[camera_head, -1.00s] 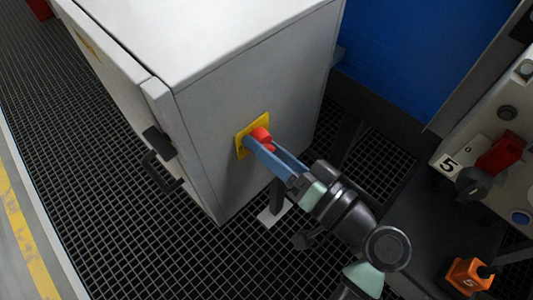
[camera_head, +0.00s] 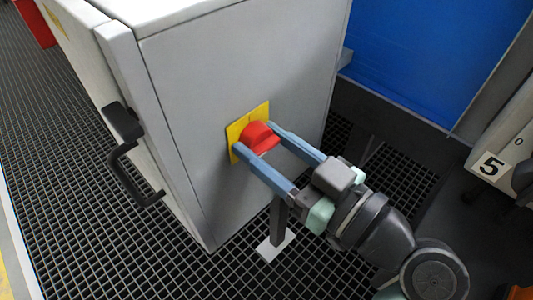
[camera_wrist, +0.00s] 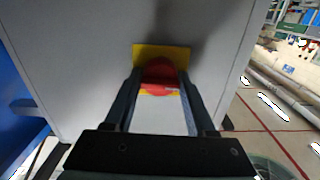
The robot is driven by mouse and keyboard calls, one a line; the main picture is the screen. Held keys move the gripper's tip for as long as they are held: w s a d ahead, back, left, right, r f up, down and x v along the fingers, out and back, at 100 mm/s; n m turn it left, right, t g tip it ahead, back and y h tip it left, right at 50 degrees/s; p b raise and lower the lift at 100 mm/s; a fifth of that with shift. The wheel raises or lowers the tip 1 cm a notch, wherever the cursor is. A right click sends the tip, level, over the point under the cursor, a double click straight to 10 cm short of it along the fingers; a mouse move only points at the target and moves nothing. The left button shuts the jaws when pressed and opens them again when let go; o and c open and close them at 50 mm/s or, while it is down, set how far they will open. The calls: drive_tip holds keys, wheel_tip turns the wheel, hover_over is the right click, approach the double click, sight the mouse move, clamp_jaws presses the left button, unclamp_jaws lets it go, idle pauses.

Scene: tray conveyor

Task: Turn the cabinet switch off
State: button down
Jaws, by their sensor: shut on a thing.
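The cabinet switch (camera_head: 262,138) is a red rotary knob on a square yellow plate (camera_head: 235,131), on the side wall of the grey cabinet (camera_head: 200,80). My gripper (camera_head: 256,141) has its two long blue-grey fingers on either side of the knob and is shut on it. In the wrist view the red switch (camera_wrist: 160,76) lies between the fingertips, in front of the yellow plate (camera_wrist: 160,51). The fingers hide the knob's sides, and no marks on the plate can be read.
A black door handle (camera_head: 130,160) sticks out from the cabinet's front at the left. The floor is dark grating (camera_head: 95,235).

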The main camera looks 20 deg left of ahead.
drive_tip(key=shift+n, duration=0.3)
idle(0.4)
drive_tip(key=shift+c, duration=1.1)
unclamp_jaws()
drive_tip(key=shift+d, duration=0.1)
drive_tip(key=p+v, duration=0.2)
drive_tip(key=v, duration=1)
drive_tip(key=shift+d, duration=0.35)
drive_tip(key=shift+r, duration=0.1)
